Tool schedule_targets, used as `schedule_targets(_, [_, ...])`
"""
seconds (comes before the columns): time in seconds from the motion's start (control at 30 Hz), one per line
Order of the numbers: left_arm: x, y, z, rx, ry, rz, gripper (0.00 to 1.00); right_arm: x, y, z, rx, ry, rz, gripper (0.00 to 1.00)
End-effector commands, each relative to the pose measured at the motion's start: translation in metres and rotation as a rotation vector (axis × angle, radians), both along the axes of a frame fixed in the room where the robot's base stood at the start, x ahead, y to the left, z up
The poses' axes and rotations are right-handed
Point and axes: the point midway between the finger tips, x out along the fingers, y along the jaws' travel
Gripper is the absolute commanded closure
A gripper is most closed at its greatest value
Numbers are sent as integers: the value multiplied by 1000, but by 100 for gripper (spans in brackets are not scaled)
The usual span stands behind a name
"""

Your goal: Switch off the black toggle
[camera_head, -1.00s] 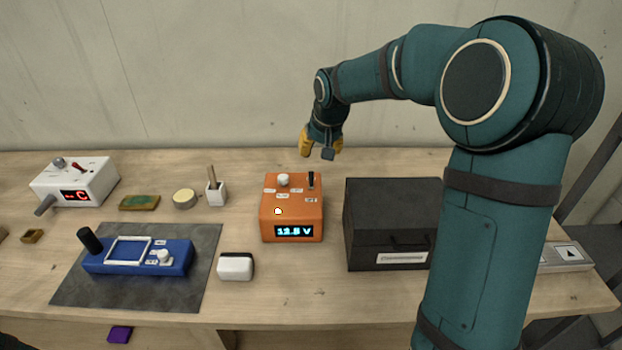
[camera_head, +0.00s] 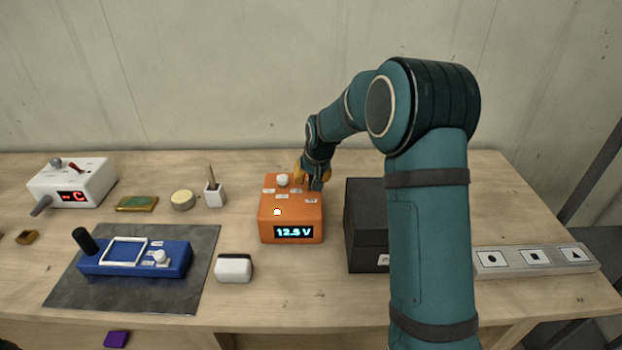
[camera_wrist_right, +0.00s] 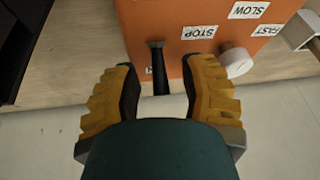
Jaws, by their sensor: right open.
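The orange box (camera_head: 291,210) stands mid-table with a lit voltage display, a white knob (camera_head: 282,181) and a yellow-white lamp (camera_head: 277,212). My right gripper (camera_head: 308,177) is at the box's back right corner, open. In the right wrist view, the black toggle (camera_wrist_right: 158,68) stands between the spread yellow fingers, with visible gaps on both sides. Labels including STOP and SLOW show beside it on the box top. In the head view the gripper hides the toggle. My left gripper is out of view.
A black case (camera_head: 365,225) stands close to the right of the orange box. A white eraser-like block (camera_head: 233,268) lies front left, and a blue device (camera_head: 135,258) rests on a dark mat (camera_head: 75,290). A white device (camera_head: 72,182) with a red switch stands far left.

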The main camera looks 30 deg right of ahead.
Motion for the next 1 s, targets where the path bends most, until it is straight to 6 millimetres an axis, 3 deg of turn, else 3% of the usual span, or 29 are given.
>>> schedule_targets(0.37, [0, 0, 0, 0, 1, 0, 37, 2, 0, -5, 0, 0, 0, 58])
schedule_targets(0.4, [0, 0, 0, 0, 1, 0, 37, 2, 0, -5, 0, 0, 0, 62])
schedule_targets(0.5, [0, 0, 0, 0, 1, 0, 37, 2, 0, -5, 0, 0, 0, 97])
schedule_targets(0.53, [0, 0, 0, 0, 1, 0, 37, 2, 0, -5, 0, 0, 0, 100])
schedule_targets(1.0, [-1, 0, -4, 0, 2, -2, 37, 1, 1, -7, -8, -11, 1, 100])
